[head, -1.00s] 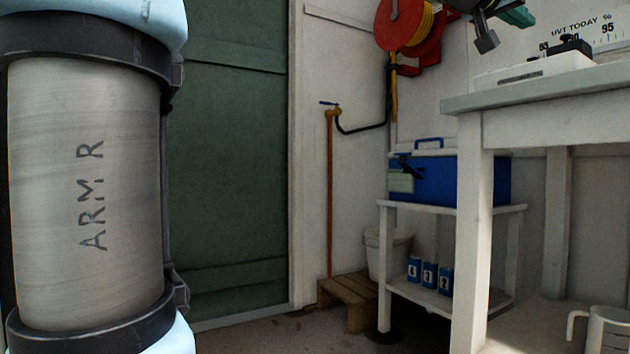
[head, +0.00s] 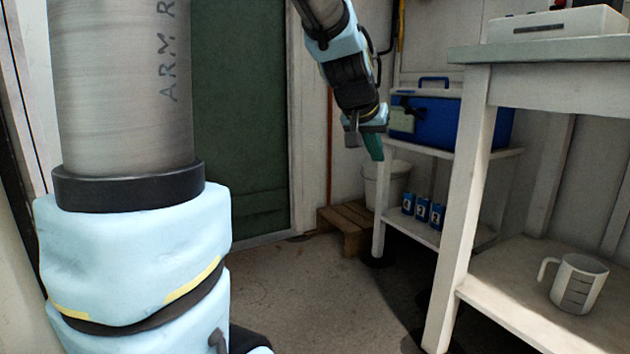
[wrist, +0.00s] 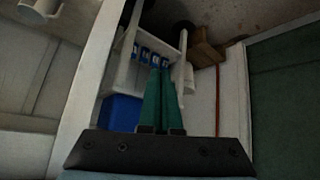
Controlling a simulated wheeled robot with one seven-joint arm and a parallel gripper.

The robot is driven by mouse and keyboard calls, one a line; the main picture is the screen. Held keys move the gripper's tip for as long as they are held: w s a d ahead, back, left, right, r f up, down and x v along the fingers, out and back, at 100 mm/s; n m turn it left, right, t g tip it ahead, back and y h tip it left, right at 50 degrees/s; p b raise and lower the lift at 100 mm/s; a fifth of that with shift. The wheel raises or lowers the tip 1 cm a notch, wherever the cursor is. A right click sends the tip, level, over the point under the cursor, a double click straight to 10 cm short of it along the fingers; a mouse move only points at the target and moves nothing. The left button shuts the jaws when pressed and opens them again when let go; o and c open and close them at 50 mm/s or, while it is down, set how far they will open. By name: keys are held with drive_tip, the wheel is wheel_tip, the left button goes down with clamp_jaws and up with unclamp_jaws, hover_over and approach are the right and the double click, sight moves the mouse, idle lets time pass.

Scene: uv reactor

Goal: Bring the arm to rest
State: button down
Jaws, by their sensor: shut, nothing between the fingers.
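My gripper (head: 373,146) hangs in the air in the upper middle of the head view, in front of the blue cooler box. Its green fingers point downward. In the wrist view my gripper (wrist: 161,70) shows its two green fingers close together with nothing between them. My arm comes into the head view from the top, and a large link of it fills the left side. The gripper appears clear of the shelf and bench, though the exact gap cannot be told.
A blue cooler box (head: 440,121) stands on a white shelf (head: 428,236) with several small numbered blue boxes (head: 422,209) below. A white bench (head: 462,190) stands at right, with a measuring jug (head: 578,284) on its lower shelf. A wooden step (head: 346,228) and bucket (head: 385,184) stand behind. Floor in the middle is clear.

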drive_tip(key=s+a+f+n+g+y+p, duration=0.1)
drive_tip(key=s+a+f+g+p, duration=0.1)
drive_tip(key=s+a+f, duration=0.3)
drive_tip(key=s+a+f+n+g+y+p, duration=0.15)
drive_tip(key=s+a, duration=0.25)
drive_tip(key=a, duration=0.4)
drive_tip(key=s+a+f+n+g+y+p, duration=0.2)
drive_tip(key=s+a+f+p, duration=0.1)
drive_tip(key=s+a+f, duration=0.25)
wheel_tip(320, 180, up, 38)
drive_tip(key=a+p, duration=0.1)
drive_tip(key=p, duration=3.6)
drive_tip(key=shift+p, duration=0.3)
